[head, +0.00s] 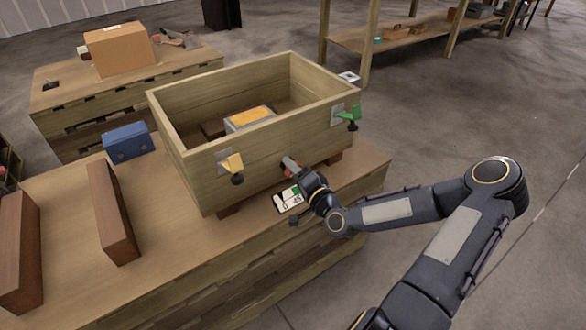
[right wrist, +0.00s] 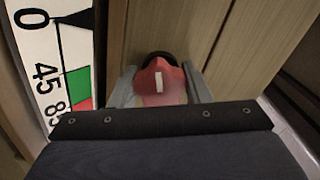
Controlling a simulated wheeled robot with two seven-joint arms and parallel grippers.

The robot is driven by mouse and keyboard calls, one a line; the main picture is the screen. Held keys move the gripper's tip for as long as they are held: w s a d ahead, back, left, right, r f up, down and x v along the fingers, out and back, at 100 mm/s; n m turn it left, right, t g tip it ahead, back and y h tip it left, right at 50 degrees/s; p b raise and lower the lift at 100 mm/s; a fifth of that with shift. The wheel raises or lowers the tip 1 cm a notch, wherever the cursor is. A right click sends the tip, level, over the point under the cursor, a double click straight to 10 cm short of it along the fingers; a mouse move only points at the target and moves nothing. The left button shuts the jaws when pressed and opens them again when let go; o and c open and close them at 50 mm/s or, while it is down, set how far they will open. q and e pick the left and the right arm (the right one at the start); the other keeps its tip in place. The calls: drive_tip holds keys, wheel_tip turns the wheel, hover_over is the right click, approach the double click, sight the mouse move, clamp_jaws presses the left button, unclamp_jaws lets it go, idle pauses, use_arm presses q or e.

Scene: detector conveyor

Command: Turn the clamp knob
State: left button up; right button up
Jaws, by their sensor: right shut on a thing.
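The clamp knob (right wrist: 160,79) is red with a white mark and a dark round base, on the front wall of the wooden box (head: 195,178). In the right wrist view its white mark stands nearly upright. My right gripper (head: 288,168) is shut on the knob, with a grey finger on each side, and hides most of it in the head view. A white scale plate (head: 285,203) is beside the knob; in the right wrist view the plate (right wrist: 45,60) shows 0, 45, a third number partly cut, and green and red fields. My left gripper is not in view.
A yellow clamp (head: 234,165) and a green clamp (head: 349,114) sit on the box front, either side of the knob. A grey block with a yellow top (head: 250,117) lies inside. A blue box (head: 127,141) and brown beams (head: 112,213) occupy the bench's left.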

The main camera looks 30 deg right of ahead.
drive_tip(key=shift+m, duration=0.7)
drive_tip(key=o, duration=1)
drive_tip(key=shift+s, duration=0.1)
drive_tip(key=s+p, duration=0.1)
drive_tip(key=s, duration=0.6)
drive_tip(key=shift+s+d, duration=0.3)
drive_tip(key=shift+d, duration=0.05)
